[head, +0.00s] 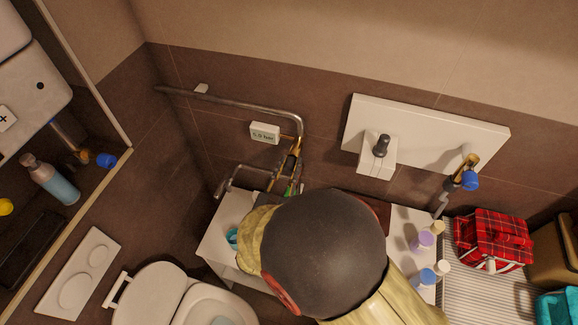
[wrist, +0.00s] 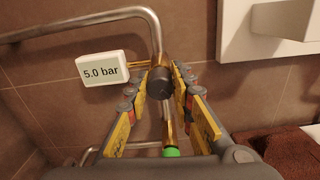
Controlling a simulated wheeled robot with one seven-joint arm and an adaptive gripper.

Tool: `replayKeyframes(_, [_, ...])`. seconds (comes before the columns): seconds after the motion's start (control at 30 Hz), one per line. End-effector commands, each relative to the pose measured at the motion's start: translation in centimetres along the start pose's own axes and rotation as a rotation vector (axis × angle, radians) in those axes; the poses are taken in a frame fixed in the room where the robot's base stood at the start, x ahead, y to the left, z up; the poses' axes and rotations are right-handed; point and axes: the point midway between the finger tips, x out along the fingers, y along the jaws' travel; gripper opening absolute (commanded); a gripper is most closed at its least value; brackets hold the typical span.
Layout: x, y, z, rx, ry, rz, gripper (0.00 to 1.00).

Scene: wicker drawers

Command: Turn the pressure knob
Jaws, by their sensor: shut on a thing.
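The pressure knob (wrist: 160,84) is a dark round cap on a brass fitting of the wall pipe. In the wrist view my gripper (wrist: 157,74) has its yellow and grey fingers on both sides of the knob and is shut on it. A white gauge box (wrist: 102,68) left of the knob reads "5.0 bar". The gauge (head: 265,133) also shows in the head view. There my own arm hides most of the gripper, and I cannot make out the knob.
A metal pipe (head: 240,104) runs along the tiled wall and bends down at the fitting. A white wall panel (head: 425,128) with a dark-handled fixture is to the right. A white cabinet (head: 217,240) with small bottles stands below. A toilet (head: 150,290) is at lower left.

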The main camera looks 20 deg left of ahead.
Motion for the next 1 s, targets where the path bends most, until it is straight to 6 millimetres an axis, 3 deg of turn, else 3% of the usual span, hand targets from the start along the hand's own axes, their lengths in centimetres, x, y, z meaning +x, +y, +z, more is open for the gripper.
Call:
replayKeyframes(0.13, [0.00, 0.02, 0.00, 0.000, 0.000, 0.000, 0.00])
replayKeyframes(0.57, [0.00, 0.00, -0.18, 0.085, -0.001, 0.000, 0.00])
replayKeyframes(1.0, [0.00, -0.08, -0.50, 0.454, -0.002, 0.002, 0.00])
